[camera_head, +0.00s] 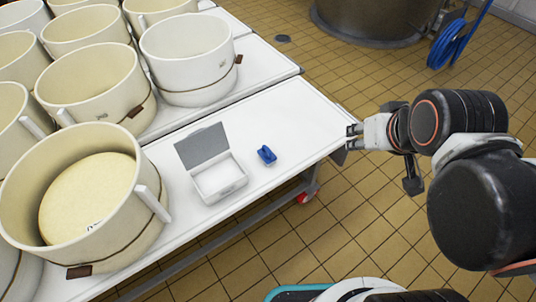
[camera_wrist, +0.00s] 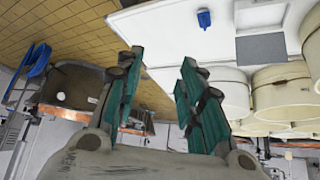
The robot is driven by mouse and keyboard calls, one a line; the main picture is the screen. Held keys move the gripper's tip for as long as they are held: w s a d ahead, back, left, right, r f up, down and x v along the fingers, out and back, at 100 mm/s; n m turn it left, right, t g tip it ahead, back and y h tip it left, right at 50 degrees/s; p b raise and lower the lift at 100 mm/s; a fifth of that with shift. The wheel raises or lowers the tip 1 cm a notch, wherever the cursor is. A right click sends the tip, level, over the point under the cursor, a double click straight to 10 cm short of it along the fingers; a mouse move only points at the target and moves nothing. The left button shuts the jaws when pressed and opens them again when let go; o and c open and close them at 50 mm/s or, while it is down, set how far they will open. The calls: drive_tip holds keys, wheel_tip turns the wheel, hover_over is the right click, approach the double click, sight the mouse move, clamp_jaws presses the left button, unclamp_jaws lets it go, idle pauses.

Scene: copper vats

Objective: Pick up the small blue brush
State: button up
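The small blue brush (camera_head: 267,154) lies on the white table (camera_head: 290,110), just right of an open white box with a grey lid. It also shows near the top of the wrist view (camera_wrist: 204,18), on the white surface close to the table edge. My gripper (camera_head: 352,137) is at the right edge of the table in the head view, apart from the brush. In the wrist view my gripper (camera_wrist: 159,66) has its two teal-padded fingers spread with nothing between them.
The open white box (camera_head: 219,182) stands beside the brush, its grey lid (camera_head: 202,146) raised. Several cream cheese moulds (camera_head: 88,85) crowd the left; the nearest holds a pale cheese wheel (camera_head: 88,195). A vat (camera_head: 365,25) and blue hose (camera_head: 448,45) stand behind. The table's right part is clear.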

drive_tip(key=w+a+f+n+g+y, duration=0.1)
drive_tip(key=w+a+n, duration=0.15)
drive_tip(key=w, duration=0.85)
drive_tip(key=n+g+y+b, duration=0.2)
drive_tip(key=n+g+y, duration=0.1)
drive_tip(key=n, duration=0.1)
hover_over(268, 149)
drive_tip(key=s+d, duration=0.1)
drive_tip(key=d, duration=0.1)
wheel_tip(268, 149, down, 38)
drive_tip(key=shift+r, duration=0.15)
drive_tip(key=b+x, duration=0.2)
drive_tip(key=x, duration=0.3)
drive_tip(key=shift+s, duration=0.15)
clamp_jaws()
